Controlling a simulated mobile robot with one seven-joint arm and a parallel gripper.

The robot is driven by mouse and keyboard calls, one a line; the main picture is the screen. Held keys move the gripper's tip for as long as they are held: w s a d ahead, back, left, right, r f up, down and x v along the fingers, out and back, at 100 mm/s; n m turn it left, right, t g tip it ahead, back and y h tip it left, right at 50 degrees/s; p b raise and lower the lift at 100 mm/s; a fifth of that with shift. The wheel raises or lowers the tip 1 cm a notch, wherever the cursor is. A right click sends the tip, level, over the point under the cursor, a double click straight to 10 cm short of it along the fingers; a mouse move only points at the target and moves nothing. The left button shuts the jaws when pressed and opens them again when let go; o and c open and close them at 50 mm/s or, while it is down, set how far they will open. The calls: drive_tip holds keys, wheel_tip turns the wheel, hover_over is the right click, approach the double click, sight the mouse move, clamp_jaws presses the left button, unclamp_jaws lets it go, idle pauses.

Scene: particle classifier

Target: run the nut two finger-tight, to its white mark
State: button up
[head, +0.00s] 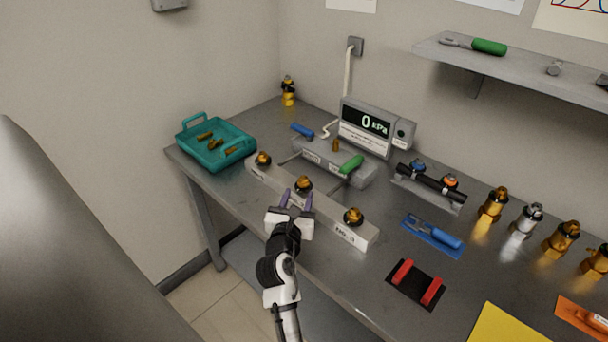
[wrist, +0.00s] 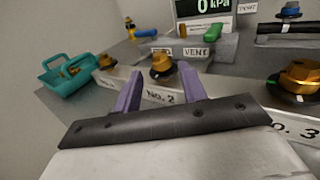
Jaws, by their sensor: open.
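Nut two is the brass nut (head: 303,183) on the middle station of a long light-grey bar (head: 330,214). In the wrist view the nut (wrist: 162,66) sits on a dark round base above the label "No. 2". My gripper (head: 297,197) is open and empty, with its purple fingers (wrist: 160,75) apart. In the wrist view the nut appears between and beyond the fingertips; I cannot tell whether they touch it. I cannot make out the white mark.
Brass nuts one (head: 263,158) and three (head: 353,216) stand on the same bar, either side. Behind it are a grey block with a green handle (head: 351,163) and a gauge (head: 366,124) reading 0 kPa. A teal tray (head: 240,158) with brass pieces stands left.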

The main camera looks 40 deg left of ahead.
sight(302, 182)
drive_tip(key=p+x, duration=0.1)
drive_tip(key=x, duration=0.7)
drive_tip(key=shift+r+p, duration=0.1)
drive_tip(key=shift+p, duration=0.2)
drive_tip(key=c, duration=0.7)
drive_tip(key=shift+c, duration=0.2)
drive_tip(key=shift+m+t+h+b, duration=0.3)
drive_tip(key=shift+m+h+b, duration=0.1)
drive_tip(key=shift+h+b, duration=0.1)
